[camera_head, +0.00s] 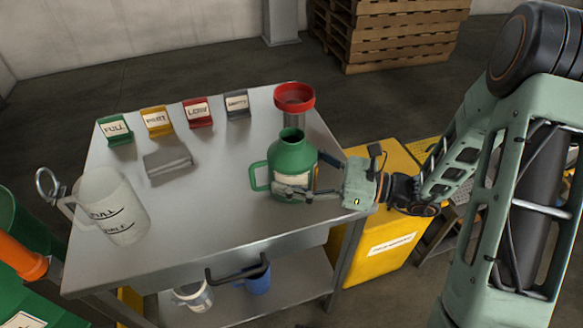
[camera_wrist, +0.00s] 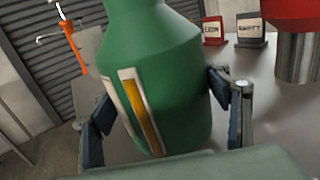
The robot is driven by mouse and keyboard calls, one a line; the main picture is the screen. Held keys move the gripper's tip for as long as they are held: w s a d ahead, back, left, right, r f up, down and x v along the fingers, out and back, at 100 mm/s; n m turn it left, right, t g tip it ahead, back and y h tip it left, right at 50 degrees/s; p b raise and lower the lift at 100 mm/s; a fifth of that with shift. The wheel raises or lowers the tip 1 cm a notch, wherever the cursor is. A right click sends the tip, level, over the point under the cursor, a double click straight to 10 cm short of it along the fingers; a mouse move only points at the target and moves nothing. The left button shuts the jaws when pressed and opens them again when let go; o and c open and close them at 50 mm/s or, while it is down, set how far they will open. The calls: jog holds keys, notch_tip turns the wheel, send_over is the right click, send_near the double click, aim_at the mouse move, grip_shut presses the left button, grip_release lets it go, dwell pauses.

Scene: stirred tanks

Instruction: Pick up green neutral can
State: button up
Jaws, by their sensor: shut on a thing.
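The green can (camera_head: 290,160) stands upright near the right edge of the metal table, its handle on the left side and an open neck on top. My gripper (camera_head: 292,191) reaches in from the right and is shut on the can's lower body. In the wrist view the green can (camera_wrist: 165,75) fills the middle, with a pale and yellow strip on its front. The gripper's fingers (camera_wrist: 165,120) lie on both sides of it. The can's base is partly hidden, so I cannot tell whether it touches the table.
A white measuring jug (camera_head: 112,207) is at the table's left. A yellow cabinet (camera_head: 383,240) stands right of the table (camera_head: 215,220).

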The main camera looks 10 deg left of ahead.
aim_at(290, 158)
jog(key=shift+r, duration=0.15)
jog(key=shift+r, duration=0.4)
notch_tip(290, 158, up, 2)
jog(key=shift+r+p, duration=0.1)
jog(key=shift+p, duration=0.45)
jog(key=s+d+r+p, duration=0.8)
jog(key=s+r+p, duration=0.2)
jog(key=s, duration=0.1)
